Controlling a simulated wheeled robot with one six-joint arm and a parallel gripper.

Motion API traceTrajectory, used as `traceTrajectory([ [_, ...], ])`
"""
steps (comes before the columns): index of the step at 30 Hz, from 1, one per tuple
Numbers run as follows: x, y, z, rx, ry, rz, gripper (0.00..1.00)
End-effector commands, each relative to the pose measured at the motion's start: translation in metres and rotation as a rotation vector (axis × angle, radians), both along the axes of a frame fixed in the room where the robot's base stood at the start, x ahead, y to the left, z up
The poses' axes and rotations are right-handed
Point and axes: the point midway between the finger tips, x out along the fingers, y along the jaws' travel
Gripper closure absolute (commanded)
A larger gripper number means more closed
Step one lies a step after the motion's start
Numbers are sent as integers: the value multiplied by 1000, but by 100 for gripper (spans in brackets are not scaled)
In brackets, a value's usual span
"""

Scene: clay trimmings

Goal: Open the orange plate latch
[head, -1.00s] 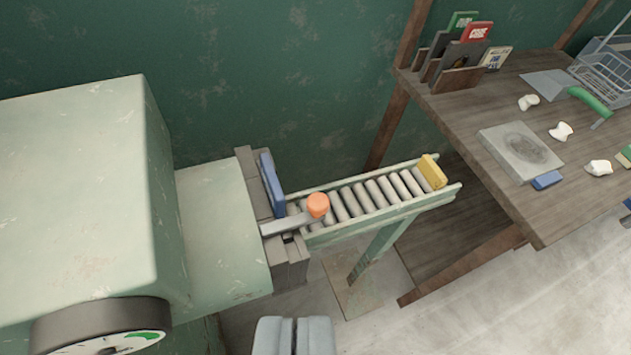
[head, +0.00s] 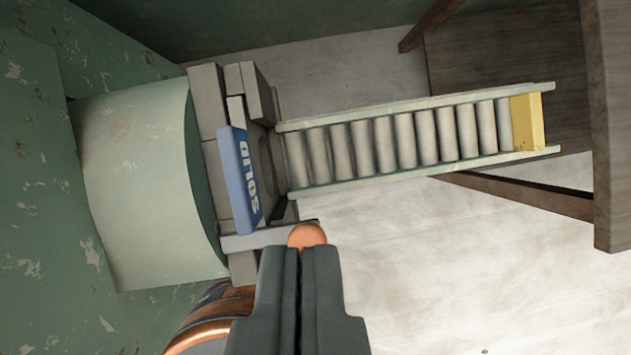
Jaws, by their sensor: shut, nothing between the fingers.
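The orange knob (head: 307,236) of the latch shows just past my fingertips, at the end of a grey lever (head: 255,240). The lever lies across the lower part of the grey plate housing (head: 207,95) at the machine's mouth. My gripper (head: 305,250) is shut and empty, with its tips at the knob's near side and covering its lower part. I cannot tell whether the tips touch it.
A roller conveyor (head: 410,140) with pale green rails runs right from the housing to a yellow end block (head: 527,122). A green machine body (head: 150,180) is at left. A wooden table (head: 615,120) stands at far right. Pale floor (head: 470,270) is clear below the conveyor.

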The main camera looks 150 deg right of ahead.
Motion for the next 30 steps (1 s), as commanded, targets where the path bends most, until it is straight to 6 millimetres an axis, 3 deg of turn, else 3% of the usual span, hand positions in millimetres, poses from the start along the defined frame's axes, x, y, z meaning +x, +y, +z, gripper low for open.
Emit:
traceTrajectory([
  [8,8,1,-16,1,13,5,100],
  [24,37,9,-99,0,14,5,100],
  [30,12,2,-100,0,10,4,100],
])
